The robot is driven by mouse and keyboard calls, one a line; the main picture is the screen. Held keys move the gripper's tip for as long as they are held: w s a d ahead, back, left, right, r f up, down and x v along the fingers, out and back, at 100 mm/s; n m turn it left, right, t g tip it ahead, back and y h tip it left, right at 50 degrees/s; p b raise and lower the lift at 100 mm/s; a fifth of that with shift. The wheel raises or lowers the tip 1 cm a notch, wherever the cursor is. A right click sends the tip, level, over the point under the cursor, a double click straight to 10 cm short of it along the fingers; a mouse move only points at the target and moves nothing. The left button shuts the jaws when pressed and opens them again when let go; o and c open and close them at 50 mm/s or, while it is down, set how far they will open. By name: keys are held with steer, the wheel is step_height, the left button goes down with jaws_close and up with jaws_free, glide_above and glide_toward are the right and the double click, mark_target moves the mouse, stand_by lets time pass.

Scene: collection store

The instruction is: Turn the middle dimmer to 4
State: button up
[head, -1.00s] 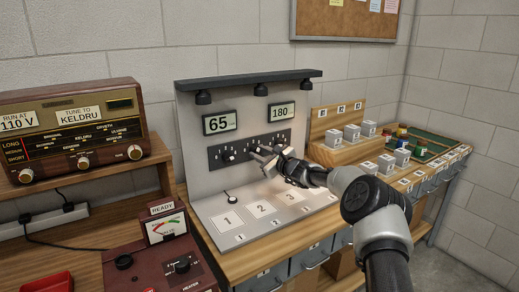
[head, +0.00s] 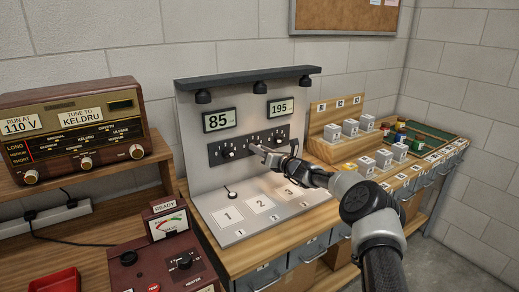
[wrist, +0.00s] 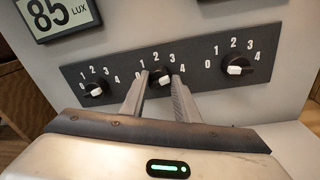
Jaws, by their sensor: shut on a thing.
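The black dimmer panel (head: 215,156) carries three knobs, each with a scale from 0 to 4. In the wrist view the middle dimmer (wrist: 160,77) sits between my two fingers, and my gripper (wrist: 159,90) is shut on it. The middle knob's exact setting is hard to read. The left dimmer (wrist: 96,89) and right dimmer (wrist: 236,68) stand free on either side. In the head view my gripper (head: 263,152) reaches the panel from the right and partly hides it. The left display (head: 219,120) reads 85; the right display (head: 281,107) reads 195.
White blocks (head: 367,166) and a green tray (head: 440,138) stand to the right. A radio (head: 75,130) and a red heater unit (head: 160,262) are at the left.

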steer(key=shift+m, duration=0.4)
steer(key=o, duration=1)
steer(key=shift+o, duration=0.2)
steer(key=v, duration=1.7)
steer(key=shift+s+d, duration=0.15)
